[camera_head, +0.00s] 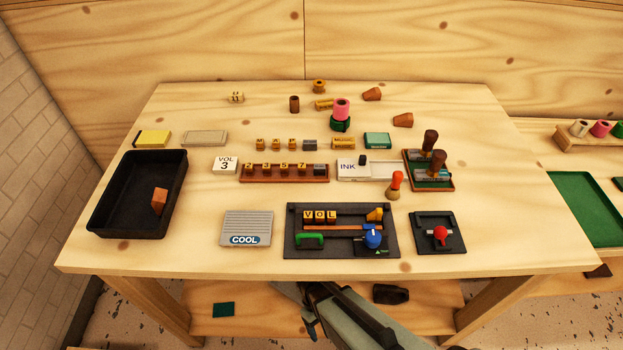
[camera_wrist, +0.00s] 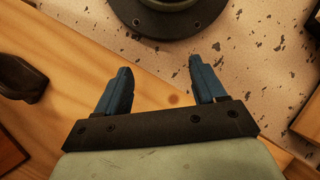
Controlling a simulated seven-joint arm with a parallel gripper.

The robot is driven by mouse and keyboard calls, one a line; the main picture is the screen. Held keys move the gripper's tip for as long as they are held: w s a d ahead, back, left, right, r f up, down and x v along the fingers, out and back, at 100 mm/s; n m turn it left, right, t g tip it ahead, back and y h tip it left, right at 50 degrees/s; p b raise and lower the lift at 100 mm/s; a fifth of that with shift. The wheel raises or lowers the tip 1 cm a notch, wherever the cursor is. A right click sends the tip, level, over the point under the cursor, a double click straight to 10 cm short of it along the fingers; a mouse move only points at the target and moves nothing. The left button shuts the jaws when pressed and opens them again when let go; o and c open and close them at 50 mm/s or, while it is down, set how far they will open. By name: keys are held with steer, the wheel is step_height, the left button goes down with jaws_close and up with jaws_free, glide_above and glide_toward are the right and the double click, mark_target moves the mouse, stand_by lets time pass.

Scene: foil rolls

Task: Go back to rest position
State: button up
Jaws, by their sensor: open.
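My gripper (camera_wrist: 161,82) is open, with its two blue fingers apart and nothing between them in the wrist view. In the head view my arm comes in from the bottom edge, and its end is in front of the table's near edge, apart from the things on the tabletop. The fingers are hard to make out there. In the wrist view the gripper points down past the edge of a wooden surface toward a speckled floor (camera_wrist: 265,60).
The wooden table (camera_head: 200,110) holds a black tray (camera_head: 178,200) with an orange-brown block (camera_head: 159,201), a COOL plate (camera_head: 247,228), a VOL fixture (camera_head: 292,246) and a red-knobbed fixture (camera_head: 455,240). A dark object (camera_head: 390,293) sits on the lower shelf (camera_head: 265,300).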

steer(key=s+d+r+m+y, duration=0.1)
steer(key=s+d+m, duration=0.2)
steer(key=d, duration=0.3)
steer(key=s+d+r+m+g+y, duration=0.1)
steer(key=s+d+r+m, duration=0.1)
steer(key=s+d+m, duration=0.2)
steer(key=d+m, duration=0.1)
steer(key=d, duration=0.2)
steer(key=shift+d+r+g, duration=0.2)
steer(key=shift+d+g, duration=0.05)
steer(key=shift+g, duration=0.05)
